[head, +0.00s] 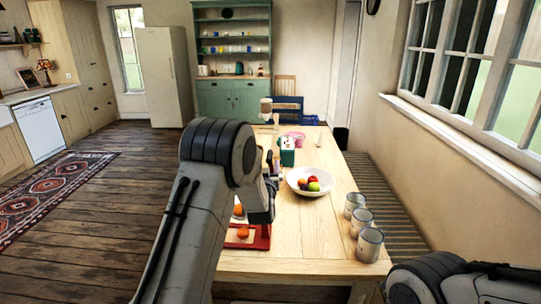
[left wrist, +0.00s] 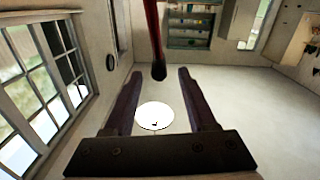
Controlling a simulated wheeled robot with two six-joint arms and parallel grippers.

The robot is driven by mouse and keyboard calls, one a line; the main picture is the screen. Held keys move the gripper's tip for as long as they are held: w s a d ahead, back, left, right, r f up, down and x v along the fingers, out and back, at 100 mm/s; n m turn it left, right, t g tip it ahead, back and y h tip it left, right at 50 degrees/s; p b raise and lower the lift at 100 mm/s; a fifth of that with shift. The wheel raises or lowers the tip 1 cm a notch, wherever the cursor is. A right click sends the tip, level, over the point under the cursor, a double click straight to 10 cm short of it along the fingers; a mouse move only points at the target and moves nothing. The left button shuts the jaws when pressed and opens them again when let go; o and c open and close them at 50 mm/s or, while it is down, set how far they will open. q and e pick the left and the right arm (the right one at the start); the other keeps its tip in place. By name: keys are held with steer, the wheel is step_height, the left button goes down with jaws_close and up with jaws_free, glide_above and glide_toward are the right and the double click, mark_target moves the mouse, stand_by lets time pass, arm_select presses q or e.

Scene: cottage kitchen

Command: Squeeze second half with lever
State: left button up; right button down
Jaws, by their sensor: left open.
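My left gripper (head: 271,168) is over the near left part of the table, largely hidden behind my own arm in the head view. In the left wrist view the gripper (left wrist: 157,74) is open. A red lever with a black knob end (left wrist: 158,72) shows between its two fingers, with gaps on both sides. A red base (head: 262,240), seemingly the juicer's, stands at the table's near left, partly covered by my arm. An orange piece (head: 243,232) is at the red base, and another orange piece (head: 239,211) shows just behind. My right gripper is out of view.
A white fruit bowl (head: 298,188) stands mid-table. Three grey metal cups (head: 369,245) line the right edge. A green and white box (head: 287,152) and a pink bowl (head: 295,136) stand farther back. The table's near middle (head: 310,240) is clear.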

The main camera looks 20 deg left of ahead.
mark_target(270, 153)
arm_select(q)
steer(key=p+x, duration=0.3)
steer(key=x, duration=0.5)
steer(key=shift+r, duration=0.1)
steer(key=shift+x, duration=0.75)
jaws_close()
stand_by(0.6)
